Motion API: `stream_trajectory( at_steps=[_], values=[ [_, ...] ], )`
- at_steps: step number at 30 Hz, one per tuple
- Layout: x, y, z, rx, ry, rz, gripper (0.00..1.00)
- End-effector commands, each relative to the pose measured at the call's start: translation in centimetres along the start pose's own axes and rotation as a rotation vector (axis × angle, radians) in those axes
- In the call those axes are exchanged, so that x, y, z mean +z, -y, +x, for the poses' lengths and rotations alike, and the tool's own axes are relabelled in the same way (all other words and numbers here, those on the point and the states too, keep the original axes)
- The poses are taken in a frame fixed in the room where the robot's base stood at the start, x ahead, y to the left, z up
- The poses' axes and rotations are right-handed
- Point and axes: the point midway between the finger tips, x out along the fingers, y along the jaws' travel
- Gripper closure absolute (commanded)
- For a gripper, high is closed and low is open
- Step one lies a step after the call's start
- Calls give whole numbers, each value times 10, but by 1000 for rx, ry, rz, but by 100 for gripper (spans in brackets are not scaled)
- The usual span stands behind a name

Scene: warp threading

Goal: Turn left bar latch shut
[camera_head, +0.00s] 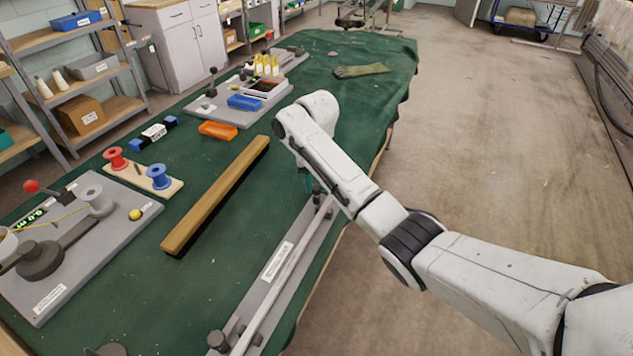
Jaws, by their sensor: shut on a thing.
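A long grey bar fixture (275,265) with a pale rod lies along the right edge of the green table. Dark knobs and clamp parts (217,341) show at its near end.
A wooden beam (217,195) lies left of the fixture. Red and blue spools stand on a wooden base (140,183), near an orange tray (217,130) and a grey board (85,240). A glove (362,71) lies at the far end. Floor on the right is clear.

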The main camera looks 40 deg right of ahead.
Motion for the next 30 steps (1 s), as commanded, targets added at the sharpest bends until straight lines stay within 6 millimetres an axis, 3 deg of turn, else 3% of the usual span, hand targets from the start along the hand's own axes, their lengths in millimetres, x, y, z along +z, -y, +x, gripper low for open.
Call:
stream_trajectory(
  at_steps=[11,30],
  values=[
    [0,-1,-4,0,0,216,98],
    [1,-1,-4,1,1,822,98]
  ],
)
